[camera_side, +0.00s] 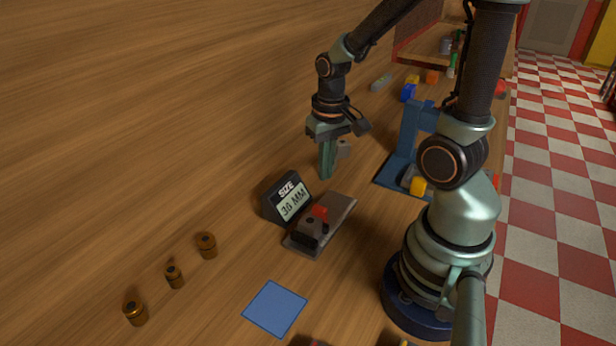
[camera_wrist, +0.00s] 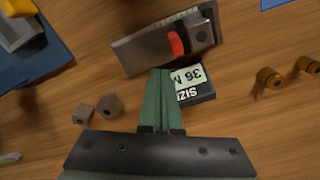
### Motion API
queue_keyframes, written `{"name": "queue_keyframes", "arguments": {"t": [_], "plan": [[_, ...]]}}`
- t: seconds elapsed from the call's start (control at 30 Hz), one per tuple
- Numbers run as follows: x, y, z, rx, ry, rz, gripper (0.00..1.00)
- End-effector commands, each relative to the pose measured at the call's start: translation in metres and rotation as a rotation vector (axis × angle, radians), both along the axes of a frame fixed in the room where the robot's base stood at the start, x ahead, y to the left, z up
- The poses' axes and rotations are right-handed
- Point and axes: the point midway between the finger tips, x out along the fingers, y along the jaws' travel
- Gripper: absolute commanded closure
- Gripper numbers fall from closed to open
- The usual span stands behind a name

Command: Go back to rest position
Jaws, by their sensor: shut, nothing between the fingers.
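My gripper (camera_side: 326,163) is shut and empty. It points down and hangs above the wooden table, behind the size display (camera_side: 287,197) in the side view. In the wrist view the closed green fingers of my gripper (camera_wrist: 162,75) overlap the edge of the size display (camera_wrist: 195,82), which reads 36 MM. A grey plate fixture (camera_side: 322,222) with a red part lies beside the display, and it also shows in the wrist view (camera_wrist: 140,52).
Several brass cylinders (camera_side: 206,245) stand at the front left. A blue square mat (camera_side: 275,308) lies at the front. A blue stand (camera_side: 406,140) is right of my gripper. Coloured blocks (camera_side: 408,92) lie at the back.

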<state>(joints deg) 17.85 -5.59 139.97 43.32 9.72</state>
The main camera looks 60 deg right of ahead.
Motion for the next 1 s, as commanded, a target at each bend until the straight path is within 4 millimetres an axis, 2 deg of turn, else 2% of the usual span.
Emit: {"name": "queue_keyframes", "arguments": {"t": [0.23,0.4,0.5,0.7,1.0], "plan": [[0.022,0.038,0.066,-0.061,-0.207,0.218,1.0],[0.023,0.065,0.106,-0.093,-0.338,0.362,1.0],[0.022,0.076,0.122,-0.106,-0.394,0.42,1.0],[0.019,0.086,0.135,-0.115,-0.441,0.471,1.0],[0.018,0.086,0.135,-0.115,-0.442,0.472,1.0]]}}
